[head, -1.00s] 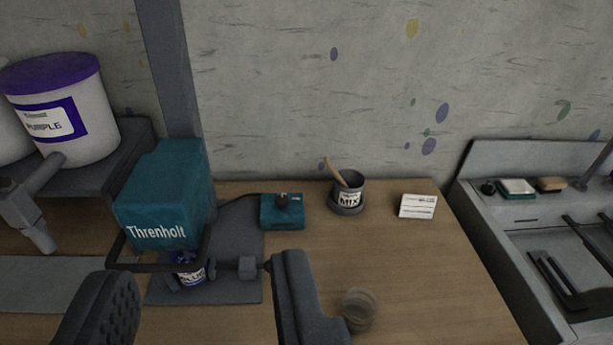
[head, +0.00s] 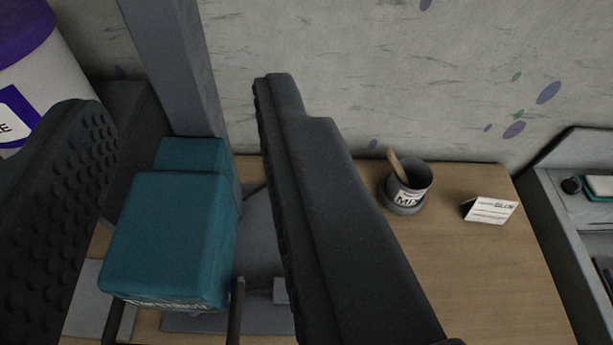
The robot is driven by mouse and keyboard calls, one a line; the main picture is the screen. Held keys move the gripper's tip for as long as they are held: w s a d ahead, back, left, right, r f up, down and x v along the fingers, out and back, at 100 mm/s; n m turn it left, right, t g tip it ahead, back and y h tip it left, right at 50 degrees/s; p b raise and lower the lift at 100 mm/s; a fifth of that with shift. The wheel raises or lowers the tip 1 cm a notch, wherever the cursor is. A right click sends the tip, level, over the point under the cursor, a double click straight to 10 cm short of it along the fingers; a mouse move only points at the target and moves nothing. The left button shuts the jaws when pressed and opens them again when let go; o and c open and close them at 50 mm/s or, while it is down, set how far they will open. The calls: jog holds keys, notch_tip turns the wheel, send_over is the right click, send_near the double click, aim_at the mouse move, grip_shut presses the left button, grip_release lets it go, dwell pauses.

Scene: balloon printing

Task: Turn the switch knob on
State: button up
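The switch box with its dark knob does not show now; my gripper's right finger covers the area where it stood on the table. The teal machine (head: 170,240) stands at the lower left, seen from above between my fingers, its front lettering mostly out of sight. My gripper (head: 172,105) is open, with wide-set dark padded fingers and nothing seen held between them. The left finger is at the left edge, and the right finger runs up the middle of the picture.
A grey column (head: 175,65) rises behind the machine. A MIX cup (head: 407,187) with a wooden stick and a white card (head: 490,209) stand on the wooden table (head: 480,275). A purple-lidded bucket (head: 30,75) is at upper left. A grey sink-like unit (head: 565,205) borders the right.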

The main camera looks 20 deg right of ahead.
jog(key=shift+d, duration=0.3)
jog(key=o, duration=0.5)
jog(key=shift+c, duration=0.2)
jog(key=w+d+f+n+g+p, duration=0.1)
jog(key=w+d+f+g+p, duration=0.1)
jog(key=w+f+g, duration=0.3)
jog(key=w+d+f+n+h+p, duration=0.1)
jog(key=w+d+f+p, duration=0.15)
jog(key=w, duration=0.45)
jog(key=w+d+f+n+g+p, duration=0.1)
jog(key=w+d+f+g+p, duration=0.2)
jog(key=w, duration=0.4)
jog(key=w+d+f+n+g+p, duration=0.1)
jog(key=d+f+g, duration=0.1)
jog(key=f, duration=0.9)
jog(key=w+d+f+n+g+p, duration=0.1)
jog(key=d+f+g, duration=0.1)
jog(key=f, duration=1)
jog(key=w+d+f+n+g+y+p, duration=0.1)
jog(key=w+d+f+g, duration=0.1)
jog(key=f, duration=0.9)
jog(key=shift+d+f+n+g, duration=0.25)
jog(key=shift+d+n+g, duration=0.05)
jog(key=shift+g, duration=0.4)
